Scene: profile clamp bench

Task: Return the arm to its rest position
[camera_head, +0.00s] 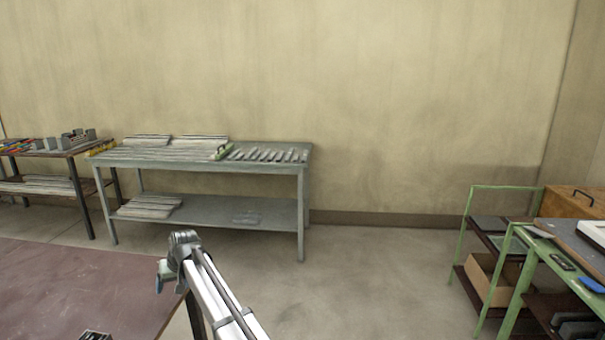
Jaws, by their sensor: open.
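My arm rises from the bottom edge in the head camera view, left of the middle, as a white link with a dark line along it. It ends at the top in a grey joint with a small blue part on its left side. This joint stands beside the right edge of the reddish-brown table (75,290). I cannot make out my gripper or its fingers in this view. A small dark object (95,335) shows at the bottom edge over the table, cut off by the frame; I cannot tell what it is.
A grey bench (250,167) with metal profiles stands against the wall. A darker bench (72,152) with parts is at far left. A green-framed cart (520,245) and a wooden box (572,203) stand at right. Floor (370,280) between is clear.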

